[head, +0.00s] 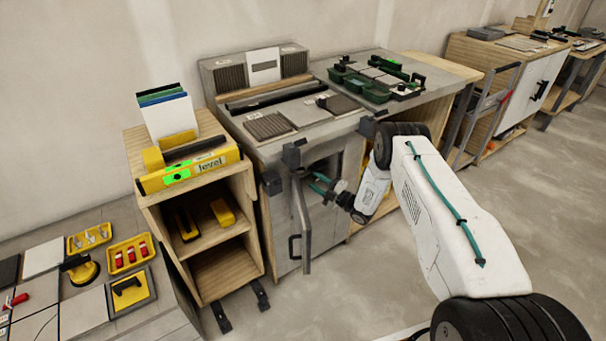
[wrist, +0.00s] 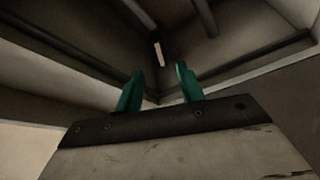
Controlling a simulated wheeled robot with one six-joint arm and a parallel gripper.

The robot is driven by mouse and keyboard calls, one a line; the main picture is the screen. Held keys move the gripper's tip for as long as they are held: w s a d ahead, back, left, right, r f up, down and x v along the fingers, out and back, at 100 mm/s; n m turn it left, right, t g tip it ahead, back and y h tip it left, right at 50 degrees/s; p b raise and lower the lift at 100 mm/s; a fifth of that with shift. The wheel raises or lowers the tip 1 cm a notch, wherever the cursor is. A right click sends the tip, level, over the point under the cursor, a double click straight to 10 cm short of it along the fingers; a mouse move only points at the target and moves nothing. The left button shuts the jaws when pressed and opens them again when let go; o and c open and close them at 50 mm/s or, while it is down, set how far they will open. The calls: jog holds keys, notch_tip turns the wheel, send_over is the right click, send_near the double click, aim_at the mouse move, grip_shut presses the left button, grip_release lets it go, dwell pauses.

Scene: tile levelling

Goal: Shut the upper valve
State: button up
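My gripper (head: 321,185) is at the open front of the grey cabinet (head: 267,210), its teal fingers pointing into the dark opening. In the wrist view the two fingers of my gripper (wrist: 160,72) stand apart with nothing between them. Beyond the tips, a small pale bar (wrist: 158,53) shows near the inner corner of the cabinet. It may be a valve handle, but I cannot tell. Dark pipe-like bars (wrist: 140,12) run above it. No valve shows clearly in either view, so I cannot tell its position.
The cabinet door (head: 303,225) stands open just left of my gripper. A wooden shelf unit (head: 213,262) with a yellow level (head: 205,166) is to the left. Tiles and green trays (head: 375,92) lie on the worktop above. The floor to the right is clear.

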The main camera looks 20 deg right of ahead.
aim_at(300, 171)
jog(key=x, duration=0.7)
jog(key=shift+w+a+r, duration=0.1)
jog(key=shift+w+a, duration=0.05)
grip_shut()
